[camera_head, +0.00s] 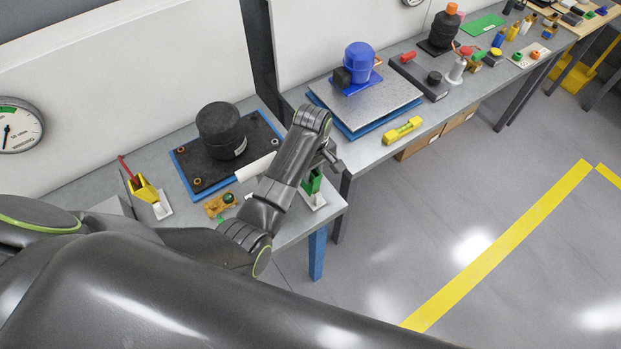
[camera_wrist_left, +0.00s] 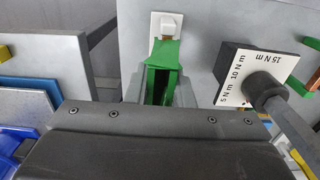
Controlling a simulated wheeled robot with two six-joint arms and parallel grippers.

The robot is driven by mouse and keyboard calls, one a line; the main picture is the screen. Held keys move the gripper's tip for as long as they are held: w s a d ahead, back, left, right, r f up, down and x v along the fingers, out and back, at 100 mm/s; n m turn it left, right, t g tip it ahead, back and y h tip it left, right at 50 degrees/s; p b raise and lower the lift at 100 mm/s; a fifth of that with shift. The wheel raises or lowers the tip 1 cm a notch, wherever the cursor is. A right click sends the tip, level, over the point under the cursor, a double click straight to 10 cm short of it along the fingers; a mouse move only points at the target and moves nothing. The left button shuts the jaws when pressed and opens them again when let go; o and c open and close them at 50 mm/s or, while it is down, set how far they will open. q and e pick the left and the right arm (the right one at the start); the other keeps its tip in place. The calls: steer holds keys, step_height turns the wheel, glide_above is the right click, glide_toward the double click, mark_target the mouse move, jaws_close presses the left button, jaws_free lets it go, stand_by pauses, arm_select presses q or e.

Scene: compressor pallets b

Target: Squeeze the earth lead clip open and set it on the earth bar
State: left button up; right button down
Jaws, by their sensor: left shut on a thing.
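The green earth lead clip (camera_wrist_left: 163,72) is upright between the two grey fingers of my left gripper (camera_wrist_left: 160,88), which is shut on it. The clip (camera_head: 312,183) also shows in the head view, just below the end of my left arm, above a small white base. A white holder (camera_wrist_left: 156,20) with a copper-coloured piece (camera_wrist_left: 168,24) lies just beyond the clip in the wrist view. I cannot tell surely whether this piece is the earth bar. The clip's lower end and any contact below it are hidden. My right gripper is not in view.
A black compressor (camera_head: 221,130) stands on a dark plate at the bench's middle. The bench edge is near.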

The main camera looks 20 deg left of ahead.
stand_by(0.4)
arm_select(q)
steer(key=shift+s+a+r, duration=0.1)
steer(key=shift+r, duration=1.15)
steer(key=shift+s+a+r, duration=0.1)
steer(key=shift+r, duration=1.15)
steer(key=shift+d, duration=0.1)
